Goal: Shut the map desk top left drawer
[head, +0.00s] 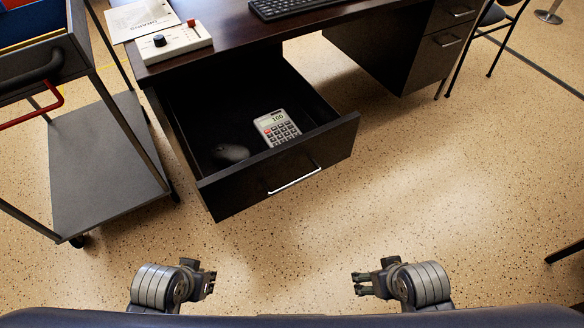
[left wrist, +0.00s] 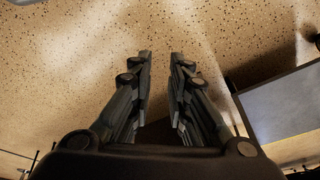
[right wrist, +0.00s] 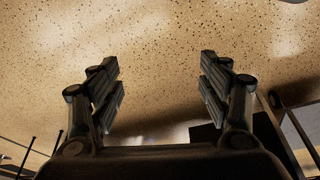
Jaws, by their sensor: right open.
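The map desk (head: 235,40) has a dark wooden top, and its top left drawer (head: 215,195) is pulled far out toward me. The drawer front has a silver bar handle (head: 294,180). A calculator (head: 277,128) and a dark computer mouse (head: 230,153) lie inside the drawer. My left gripper (head: 209,284) is in front of the drawer, at its lower left, apart from it. Its fingers (left wrist: 160,52) stand a narrow gap apart with nothing between them. My right gripper (head: 358,283) is below and right of the handle, open wide and empty, also apart from the drawer.
A grey trolley (head: 100,160) with a red handle stands close to the left of the drawer. On the desk are a control box (head: 176,42), papers (head: 143,18) and a keyboard (head: 290,6). Speckled floor between the drawer and my grippers is clear.

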